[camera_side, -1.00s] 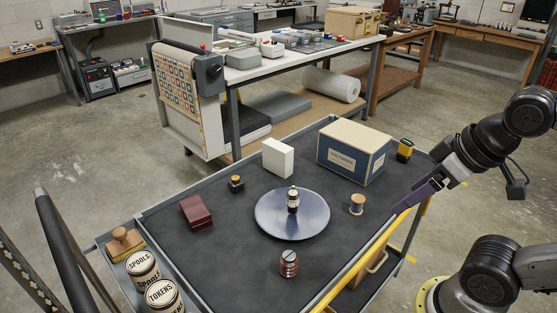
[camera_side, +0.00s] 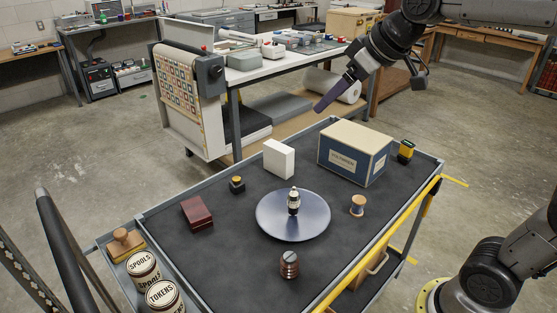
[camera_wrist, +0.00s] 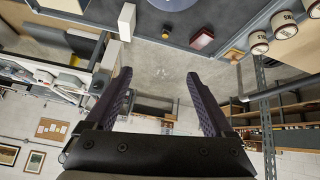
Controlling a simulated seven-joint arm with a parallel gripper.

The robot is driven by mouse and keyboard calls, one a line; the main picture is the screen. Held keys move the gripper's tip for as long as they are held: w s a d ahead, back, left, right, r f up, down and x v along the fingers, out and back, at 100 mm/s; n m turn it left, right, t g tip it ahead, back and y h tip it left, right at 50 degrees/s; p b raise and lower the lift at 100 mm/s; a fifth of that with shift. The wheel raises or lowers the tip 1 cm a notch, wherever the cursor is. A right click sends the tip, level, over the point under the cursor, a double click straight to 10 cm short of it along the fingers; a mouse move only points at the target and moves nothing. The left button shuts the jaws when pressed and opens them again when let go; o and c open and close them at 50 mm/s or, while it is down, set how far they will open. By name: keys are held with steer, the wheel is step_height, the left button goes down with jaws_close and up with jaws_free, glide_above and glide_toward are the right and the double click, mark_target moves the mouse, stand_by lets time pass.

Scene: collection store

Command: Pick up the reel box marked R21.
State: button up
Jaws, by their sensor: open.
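No marking R21 can be read in either view, so I cannot tell which object bears it. A plain white upright box (camera_side: 279,159) stands on the dark cart top, behind the round metal plate (camera_side: 275,226). It also shows in the wrist view (camera_wrist: 127,22). A dark red box (camera_side: 196,213) lies at the cart's left and also shows in the wrist view (camera_wrist: 201,39). A large blue and cream box (camera_side: 353,153) stands at the back right; its label is not legible. My gripper (camera_side: 320,108) is raised beyond the cart's back edge, open and empty (camera_wrist: 160,72).
A small dark figure-like piece (camera_side: 293,201) stands on the plate. A thread spool (camera_side: 357,205), copper-coloured weights (camera_side: 289,264), an ink bottle (camera_side: 237,184) and a yellow-black item (camera_side: 405,151) stand around it. Tins (camera_side: 143,270) sit at the left end. The front-left cart top is clear.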

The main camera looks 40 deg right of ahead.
steer(key=w+d+f, duration=0.2)
steer(key=w, duration=0.4)
steer(key=w+d+f, duration=0.1)
steer(key=w+d, duration=0.1)
steer(key=w, duration=0.4)
steer(key=m+g, duration=0.1)
steer(key=g, duration=0.1)
glide_above(282, 148)
steer(key=s+a, duration=0.1)
steer(key=s, duration=0.2)
step_height(282, 148, down, 14)
steer(key=shift+g, duration=0.6)
steer(key=f, duration=0.2)
steer(key=d+f, duration=0.1)
steer(key=f, duration=0.2)
steer(key=shift+w+d+f, duration=0.1)
steer(key=shift+d+f, duration=0.05)
steer(key=shift+f, duration=0.05)
steer(key=x, duration=0.6)
steer(key=shift+w+f, duration=0.2)
steer(key=shift+f, duration=0.15)
steer(key=x, duration=0.5)
steer(key=shift+s+f, duration=0.25)
steer(key=shift+s, duration=0.05)
steer(key=shift+w+f, duration=0.25)
steer(key=shift+f, duration=0.25)
steer(key=shift+d, duration=0.1)
jaws_close()
